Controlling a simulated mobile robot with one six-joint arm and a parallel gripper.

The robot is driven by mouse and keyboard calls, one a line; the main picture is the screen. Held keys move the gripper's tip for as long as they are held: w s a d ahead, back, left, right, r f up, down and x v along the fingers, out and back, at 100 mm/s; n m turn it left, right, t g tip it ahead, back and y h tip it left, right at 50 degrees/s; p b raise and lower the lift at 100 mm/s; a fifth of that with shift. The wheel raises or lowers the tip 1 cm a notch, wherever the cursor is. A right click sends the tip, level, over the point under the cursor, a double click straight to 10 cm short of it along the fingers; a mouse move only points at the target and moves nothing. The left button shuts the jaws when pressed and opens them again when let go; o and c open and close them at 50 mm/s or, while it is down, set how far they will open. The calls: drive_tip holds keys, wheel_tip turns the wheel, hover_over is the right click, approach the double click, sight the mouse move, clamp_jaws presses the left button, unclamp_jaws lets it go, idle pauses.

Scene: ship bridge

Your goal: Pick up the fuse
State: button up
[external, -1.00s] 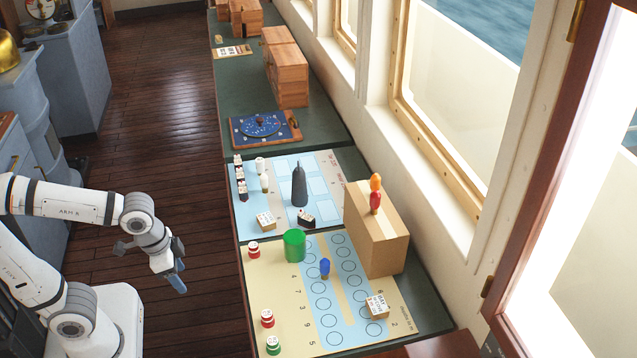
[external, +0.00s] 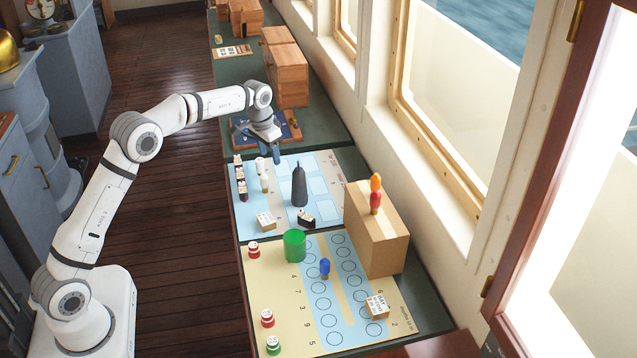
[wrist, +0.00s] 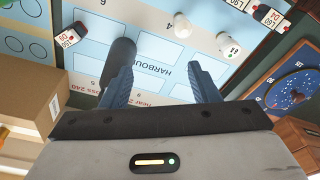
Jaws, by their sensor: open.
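My gripper (external: 262,150) is open and empty, above the far end of the blue board in the external view. In the wrist view its two blue fingers (wrist: 159,80) are apart over the board's printed lettering. Two small white round-topped pieces stand near the board's far left: one white piece (external: 261,164) just below the gripper in the picture, and a white and tan one (external: 264,183). The wrist view shows two white pieces (wrist: 182,25) (wrist: 228,44) beyond the fingertips. I cannot tell for certain which piece is the fuse.
A tall dark grey piece (external: 299,187) stands on the blue board (external: 275,228), close to the left finger in the wrist view. Small labelled blocks (external: 265,222) lie nearby. A green cylinder (external: 294,246) and a wooden box (external: 377,235) stand nearer the camera.

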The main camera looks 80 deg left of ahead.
drive_tip(key=n+p, duration=0.1)
drive_tip(key=p, duration=0.1)
hover_over(260, 160)
drive_tip(key=f, duration=0.6)
drive_tip(key=shift+s, duration=0.3)
drive_tip(key=shift+a+f, duration=0.15)
drive_tip(key=shift+f, duration=0.15)
drive_tip(key=f, duration=0.2)
drive_tip(key=f+p, duration=0.1)
drive_tip(key=f, duration=0.2)
drive_tip(key=f+p, duration=0.1)
drive_tip(key=f, duration=0.1)
drive_tip(key=shift+w+f, duration=0.15)
drive_tip(key=shift+w, duration=0.2)
drive_tip(key=c, duration=1.1)
